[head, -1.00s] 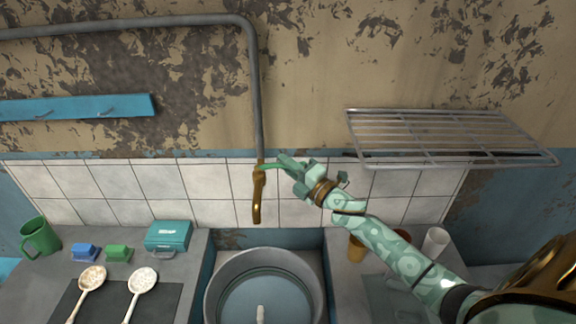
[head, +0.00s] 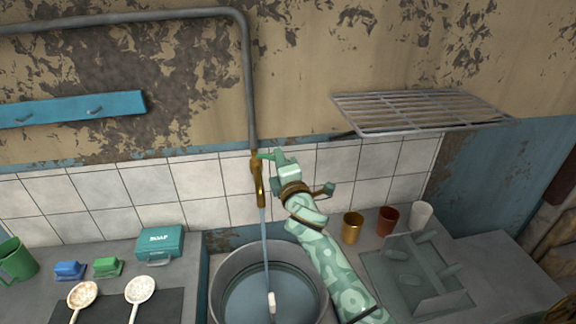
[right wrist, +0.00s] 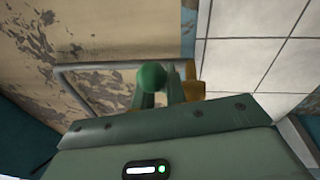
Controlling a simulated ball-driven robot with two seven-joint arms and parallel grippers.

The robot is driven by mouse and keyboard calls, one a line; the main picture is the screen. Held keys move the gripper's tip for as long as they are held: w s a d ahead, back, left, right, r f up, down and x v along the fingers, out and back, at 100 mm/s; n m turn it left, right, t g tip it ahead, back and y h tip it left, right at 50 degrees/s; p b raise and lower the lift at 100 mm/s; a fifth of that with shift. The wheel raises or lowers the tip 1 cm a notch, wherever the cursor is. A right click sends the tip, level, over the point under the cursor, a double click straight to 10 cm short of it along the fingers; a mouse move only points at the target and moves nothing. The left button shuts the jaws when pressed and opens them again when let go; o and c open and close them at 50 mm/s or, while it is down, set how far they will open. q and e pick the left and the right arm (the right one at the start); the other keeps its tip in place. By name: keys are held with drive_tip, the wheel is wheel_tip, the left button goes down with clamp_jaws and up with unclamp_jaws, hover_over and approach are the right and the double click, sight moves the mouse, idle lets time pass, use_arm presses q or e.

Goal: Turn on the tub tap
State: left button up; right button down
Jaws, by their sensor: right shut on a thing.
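The brass tap (head: 259,182) hangs from a grey pipe over a round metal tub (head: 218,297). A stream of water (head: 265,240) runs from its spout into the tub. My right gripper (head: 278,158) is at the tap's green handle (head: 264,156), on the right side of the tap, and is shut on it. In the right wrist view the handle's round green end (right wrist: 152,76) shows between the fingers, with the brass (right wrist: 191,88) behind. The fingers hide part of the handle. My left gripper is not in view.
A wire rack (head: 420,112) juts from the wall at the right. Gold (head: 352,228), red-brown (head: 388,220) and white (head: 421,215) cups stand on the right counter beside a grey rack (head: 412,270). A teal soap box (head: 160,242) and two spoons are on the left.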

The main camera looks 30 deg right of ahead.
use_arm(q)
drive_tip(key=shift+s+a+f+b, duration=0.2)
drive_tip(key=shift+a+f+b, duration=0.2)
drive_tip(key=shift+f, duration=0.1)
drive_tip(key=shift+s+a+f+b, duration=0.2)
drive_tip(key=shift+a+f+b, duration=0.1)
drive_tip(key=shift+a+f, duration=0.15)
use_arm(e)
drive_tip(key=shift+s+a+m+g+h, duration=0.1)
drive_tip(key=shift+a+m+g+h, duration=0.1)
drive_tip(key=shift+m+h, duration=0.3)
drive_tip(key=shift+s+a+m+g+h, duration=0.1)
drive_tip(key=shift+a+m+h, duration=0.1)
drive_tip(key=shift+h, duration=0.5)
drive_tip(key=c, duration=1.4)
unclamp_jaws()
drive_tip(key=shift+c, duration=0.2)
